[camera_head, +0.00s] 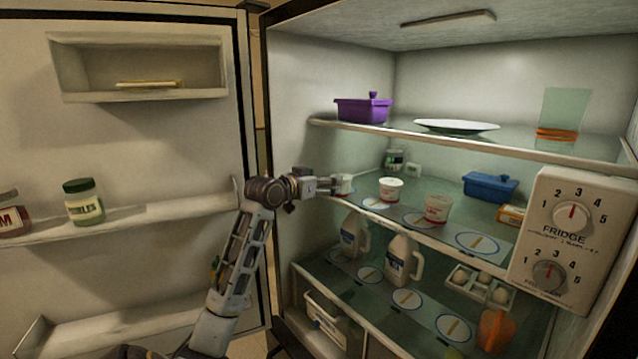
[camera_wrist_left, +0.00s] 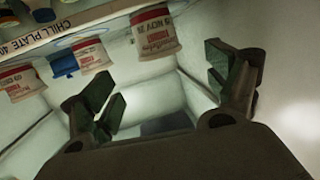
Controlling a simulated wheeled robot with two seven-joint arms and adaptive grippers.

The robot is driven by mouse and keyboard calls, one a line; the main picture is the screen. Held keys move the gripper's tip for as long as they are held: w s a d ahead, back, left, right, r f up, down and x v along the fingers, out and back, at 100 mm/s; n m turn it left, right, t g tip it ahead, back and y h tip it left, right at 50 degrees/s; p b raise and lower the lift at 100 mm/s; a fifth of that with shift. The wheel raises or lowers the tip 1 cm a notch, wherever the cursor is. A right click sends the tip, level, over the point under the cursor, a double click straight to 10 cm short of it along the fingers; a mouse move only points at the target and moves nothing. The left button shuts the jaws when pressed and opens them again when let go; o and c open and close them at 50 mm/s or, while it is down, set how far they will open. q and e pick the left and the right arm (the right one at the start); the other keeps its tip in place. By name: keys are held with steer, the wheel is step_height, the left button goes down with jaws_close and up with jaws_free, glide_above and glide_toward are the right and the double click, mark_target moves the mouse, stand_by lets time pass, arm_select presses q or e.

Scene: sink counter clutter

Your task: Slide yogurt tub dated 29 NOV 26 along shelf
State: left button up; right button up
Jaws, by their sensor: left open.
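Three white yogurt tubs with red labels stand in a row on the middle shelf (camera_head: 465,236): left (camera_head: 344,184), middle (camera_head: 391,189) and right (camera_head: 437,208). My left gripper (camera_head: 331,186) is open beside the left tub at the shelf's left end. In the left wrist view, where things appear upside down, my left gripper's fingers (camera_wrist_left: 165,85) are spread and empty. My right gripper is not in view.
Round blue-edged markings (camera_head: 480,243) lie along the shelf. A blue box (camera_head: 490,187) and a jar (camera_head: 395,159) stand behind. Two milk jugs (camera_head: 403,262), (camera_head: 354,236) are below. The dial box (camera_head: 571,238) blocks the right front. The open door (camera_head: 130,150) is left.

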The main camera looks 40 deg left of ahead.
arm_select(q)
steer(key=shift+s+d+r, duration=0.1)
steer(key=shift+s+r, duration=0.05)
steer(key=shift+s, duration=0.75)
